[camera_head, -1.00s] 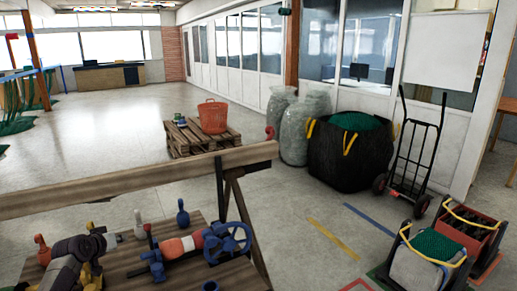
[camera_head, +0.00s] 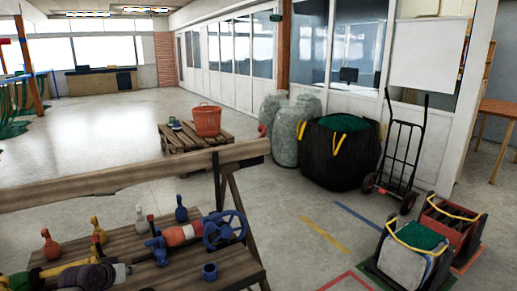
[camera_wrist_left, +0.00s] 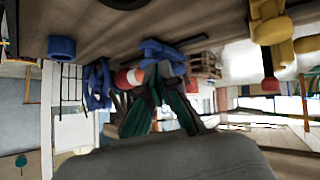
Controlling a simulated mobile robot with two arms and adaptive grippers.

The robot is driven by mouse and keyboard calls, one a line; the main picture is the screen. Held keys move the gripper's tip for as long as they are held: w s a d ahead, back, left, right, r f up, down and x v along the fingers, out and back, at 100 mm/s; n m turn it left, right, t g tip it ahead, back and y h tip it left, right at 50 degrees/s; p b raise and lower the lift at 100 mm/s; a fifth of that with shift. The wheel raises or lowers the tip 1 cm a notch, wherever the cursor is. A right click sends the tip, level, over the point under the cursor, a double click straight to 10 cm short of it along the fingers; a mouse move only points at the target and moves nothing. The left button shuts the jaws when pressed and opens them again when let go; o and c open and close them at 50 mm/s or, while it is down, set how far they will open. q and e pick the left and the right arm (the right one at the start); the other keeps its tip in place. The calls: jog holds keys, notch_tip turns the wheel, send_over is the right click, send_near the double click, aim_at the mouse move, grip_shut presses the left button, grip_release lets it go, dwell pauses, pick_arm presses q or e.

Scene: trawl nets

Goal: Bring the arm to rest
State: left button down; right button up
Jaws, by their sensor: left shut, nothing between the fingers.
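My left arm (camera_head: 55,269) comes in at the lower left of the head view, low by the near edge of a wooden workbench (camera_head: 205,271). My left gripper (camera_head: 122,268) is at the end of it, partly cut off by the lower edge of the picture. In the left wrist view its dark green fingers (camera_wrist_left: 159,74) are together with nothing held between them. The bench appears upside down along the top of that view. My right gripper is in neither view.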

pick_arm(q)
jog(key=s+d+f+m+g, duration=0.2)
jog(key=s+d+f, duration=0.3)
jog(key=s+d, duration=0.5)
jog(key=s+d+f+m+g, duration=0.2)
jog(key=s+d+f, duration=0.35)
jog(key=s, duration=0.75)
jog(key=s+d+r+g, duration=0.1)
jog(key=s+d+r, duration=0.15)
jog(key=s, duration=0.75)
jog(key=s+d+r+g, duration=0.1)
jog(key=s+r+g, duration=0.15)
jog(key=s, duration=0.85)
notch_tip(320, 180, down, 25)
jog(key=s, duration=0.1)
jog(key=s+a+f+g+y, duration=0.1)
jog(key=s+a+f, duration=0.2)
jog(key=s+f, duration=1.3)
jog(key=shift+s+f, duration=0.15)
jog(key=shift+s, duration=0.15)
jog(key=shift+g, duration=0.25)
